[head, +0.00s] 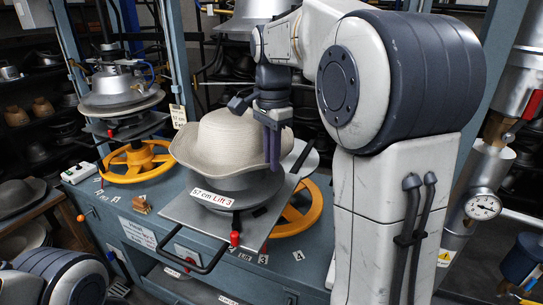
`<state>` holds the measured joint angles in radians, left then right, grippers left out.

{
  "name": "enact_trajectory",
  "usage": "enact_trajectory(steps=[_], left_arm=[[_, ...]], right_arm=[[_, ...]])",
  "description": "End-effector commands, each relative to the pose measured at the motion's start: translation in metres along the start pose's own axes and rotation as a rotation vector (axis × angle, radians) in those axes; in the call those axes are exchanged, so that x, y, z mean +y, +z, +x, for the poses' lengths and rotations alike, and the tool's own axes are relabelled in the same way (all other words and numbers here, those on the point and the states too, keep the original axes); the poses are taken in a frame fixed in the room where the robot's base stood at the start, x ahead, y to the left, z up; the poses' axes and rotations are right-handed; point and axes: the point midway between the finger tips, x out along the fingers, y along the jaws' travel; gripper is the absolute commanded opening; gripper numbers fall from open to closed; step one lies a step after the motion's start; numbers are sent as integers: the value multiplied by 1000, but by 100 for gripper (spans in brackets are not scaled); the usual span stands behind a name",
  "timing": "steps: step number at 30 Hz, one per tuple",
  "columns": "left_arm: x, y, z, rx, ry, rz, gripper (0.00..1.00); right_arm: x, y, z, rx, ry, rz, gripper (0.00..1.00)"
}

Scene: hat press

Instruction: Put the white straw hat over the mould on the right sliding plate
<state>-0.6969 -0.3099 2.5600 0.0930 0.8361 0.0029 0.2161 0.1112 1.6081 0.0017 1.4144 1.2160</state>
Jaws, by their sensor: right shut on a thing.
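The white straw hat (218,140) is crown up over the grey round mould (240,184) on the right sliding plate (182,210). Its wide curled brim hides the top of the mould. I cannot tell whether the hat rests on it or is held slightly above. My right gripper (273,150) points down at the hat's right side, its fingers shut on the hat. My left gripper is out of view; only a part of my left arm shows at the lower left.
The plate has a black front handle (190,262) and a red-knobbed lever (235,239). Yellow handwheels (136,162) sit under both presses. A second press (120,92) stands at the left. Blue-grey frame posts (175,55) flank the right press. Shelves of dark hats fill the left.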

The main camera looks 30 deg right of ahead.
Motion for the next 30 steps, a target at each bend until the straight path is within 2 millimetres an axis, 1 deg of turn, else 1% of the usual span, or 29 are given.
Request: enact_trajectory(steps=[17,23,30], left_arm=[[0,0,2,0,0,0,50],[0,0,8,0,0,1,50],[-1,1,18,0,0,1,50]], right_arm=[[0,0,2,0,0,0,0],[0,0,10,0,0,0,0],[0,0,27,0,1,0,0]])
